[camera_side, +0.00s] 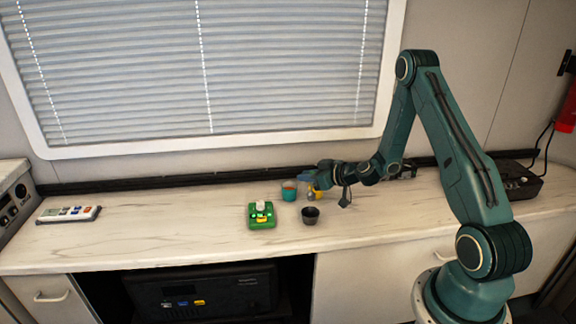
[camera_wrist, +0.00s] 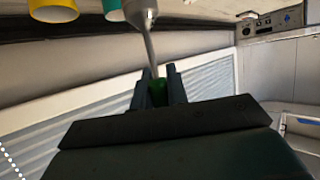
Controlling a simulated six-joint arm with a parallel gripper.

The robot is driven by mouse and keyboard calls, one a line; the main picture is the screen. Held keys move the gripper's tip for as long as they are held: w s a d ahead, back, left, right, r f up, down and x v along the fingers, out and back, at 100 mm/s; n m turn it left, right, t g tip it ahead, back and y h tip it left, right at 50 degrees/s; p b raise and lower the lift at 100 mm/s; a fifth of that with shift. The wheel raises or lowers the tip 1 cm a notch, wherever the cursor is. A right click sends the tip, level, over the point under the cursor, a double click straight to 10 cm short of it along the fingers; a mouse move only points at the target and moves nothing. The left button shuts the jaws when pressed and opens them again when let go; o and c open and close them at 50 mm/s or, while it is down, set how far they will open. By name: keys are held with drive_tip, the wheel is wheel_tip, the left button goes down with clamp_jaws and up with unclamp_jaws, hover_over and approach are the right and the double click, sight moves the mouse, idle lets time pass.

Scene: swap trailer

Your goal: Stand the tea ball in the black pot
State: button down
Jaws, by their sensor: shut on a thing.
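The tea ball (camera_side: 310,196) is a small grey ball on a thin rod. In the wrist view its grey ball end (camera_wrist: 140,10) is at the top edge and the rod (camera_wrist: 149,48) runs down into my gripper. My gripper (camera_side: 308,177) is shut on the tea ball's handle, whose green end (camera_wrist: 158,88) shows between the fingers (camera_wrist: 159,85). In the side view the tea ball hangs behind and above the black pot (camera_side: 310,215), which stands upright on the counter. The pot does not show clearly in the wrist view.
A teal cup (camera_side: 289,191) stands left of my gripper, and a yellow cup (camera_side: 321,193) is partly hidden behind it. A green block (camera_side: 262,222) with white and yellow parts sits left of the pot. The counter (camera_side: 150,235) is clear further left, up to a remote-like panel (camera_side: 69,214).

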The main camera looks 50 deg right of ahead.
drive_tip(key=shift+f, duration=3.55)
drive_tip(key=c, duration=1.3)
unclamp_jaws()
drive_tip(key=shift+s, duration=0.15)
drive_tip(key=v, duration=1.1)
drive_tip(key=shift+s+r, duration=0.2)
drive_tip(key=shift+s, duration=0.15)
